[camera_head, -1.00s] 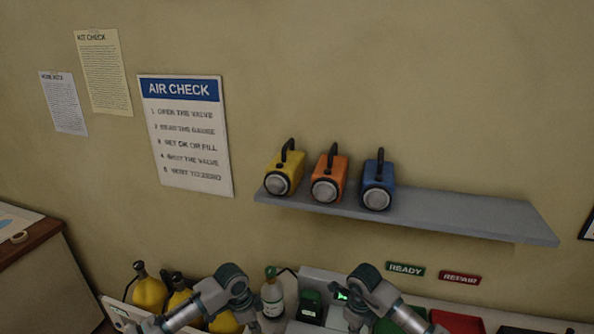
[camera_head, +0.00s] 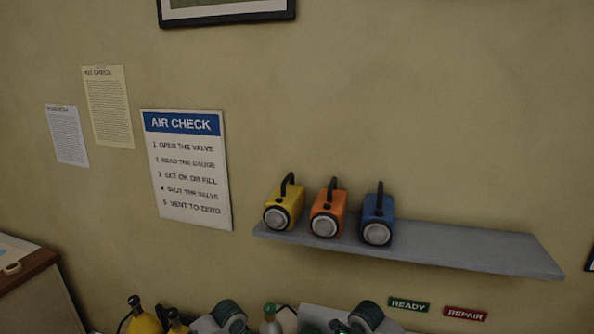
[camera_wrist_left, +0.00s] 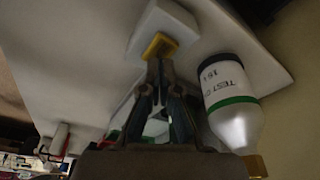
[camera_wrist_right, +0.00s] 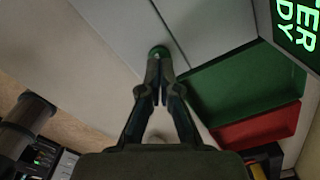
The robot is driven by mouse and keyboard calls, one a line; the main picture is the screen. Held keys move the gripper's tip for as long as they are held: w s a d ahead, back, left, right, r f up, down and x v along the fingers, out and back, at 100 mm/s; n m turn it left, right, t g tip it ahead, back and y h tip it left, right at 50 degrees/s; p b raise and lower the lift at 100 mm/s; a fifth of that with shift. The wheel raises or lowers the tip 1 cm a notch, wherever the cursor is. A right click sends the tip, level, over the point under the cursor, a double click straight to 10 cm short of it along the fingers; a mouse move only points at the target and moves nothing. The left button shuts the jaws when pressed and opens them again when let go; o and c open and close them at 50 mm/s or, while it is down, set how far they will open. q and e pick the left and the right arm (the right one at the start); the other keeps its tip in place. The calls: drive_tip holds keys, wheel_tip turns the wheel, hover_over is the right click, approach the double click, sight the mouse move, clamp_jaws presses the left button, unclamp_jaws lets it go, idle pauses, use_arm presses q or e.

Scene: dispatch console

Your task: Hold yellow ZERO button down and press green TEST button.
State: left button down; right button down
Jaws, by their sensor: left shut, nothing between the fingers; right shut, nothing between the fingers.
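In the left wrist view, the yellow ZERO button (camera_wrist_left: 160,43) sits on a white block (camera_wrist_left: 180,22). My left gripper (camera_wrist_left: 158,61) is shut and empty, its fingertips at the button's near edge. In the right wrist view, the round green TEST button (camera_wrist_right: 158,50) sits on a pale surface. My right gripper (camera_wrist_right: 159,61) is shut and empty, its tips overlapping the button's near side. I cannot tell whether either button is touched or pressed down.
A grey bottle labelled TEST (camera_wrist_left: 232,105) stands right beside my left gripper. A green tray (camera_wrist_right: 235,90) and a red tray (camera_wrist_right: 262,130) lie right of my right gripper, with a lit green display (camera_wrist_right: 298,28) above. A wall shelf (camera_head: 470,250) holds three lamps.

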use_arm(q)
drive_tip(key=shift+f, duration=1.05)
idle(0.5)
use_arm(e)
drive_tip(key=shift+f, duration=1.1)
idle(0.8)
drive_tip(key=shift+r, duration=3.55)
